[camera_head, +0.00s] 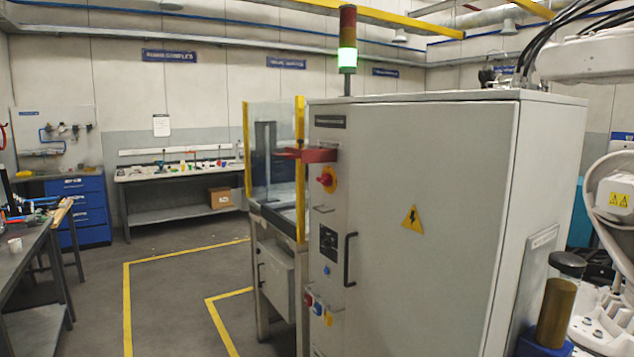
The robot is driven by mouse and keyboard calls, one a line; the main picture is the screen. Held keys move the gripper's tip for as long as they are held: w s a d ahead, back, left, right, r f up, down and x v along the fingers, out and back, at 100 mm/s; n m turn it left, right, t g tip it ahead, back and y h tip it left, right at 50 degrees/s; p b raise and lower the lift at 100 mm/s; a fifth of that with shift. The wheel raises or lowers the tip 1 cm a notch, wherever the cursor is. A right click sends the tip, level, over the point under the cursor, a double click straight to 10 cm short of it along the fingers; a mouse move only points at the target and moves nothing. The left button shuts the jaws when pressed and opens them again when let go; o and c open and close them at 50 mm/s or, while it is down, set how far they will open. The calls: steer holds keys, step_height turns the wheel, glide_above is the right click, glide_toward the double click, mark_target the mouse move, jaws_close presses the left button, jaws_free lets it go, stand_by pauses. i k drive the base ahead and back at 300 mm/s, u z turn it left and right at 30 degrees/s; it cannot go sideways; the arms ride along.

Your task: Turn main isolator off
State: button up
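A red rotary knob on a yellow plate (327,179) sits on the narrow left face of the large grey cabinet (430,220). It looks like the main isolator. Its handle angle is too small to read clearly. A red bracket-like part (318,155) juts out just above it, to the left. A signal tower (347,40) on top of the cabinet shows its green section lit. My gripper is not in view, and nothing touches the knob.
The cabinet's wide door has a black handle (350,259) and a yellow warning triangle (412,219). Small coloured buttons (317,308) sit lower on the narrow face. A yellow-framed glass guard (273,150) stands behind. Open floor (180,300) with yellow lines lies left, before a workbench (30,245).

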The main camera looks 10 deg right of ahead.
mark_target(326, 180)
steer(key=i, duration=0.4)
steer(key=u, duration=0.05)
steer(key=k, duration=1.3)
steer(key=u, duration=0.85)
steer(key=i, duration=1.6)
steer(key=u, duration=0.05)
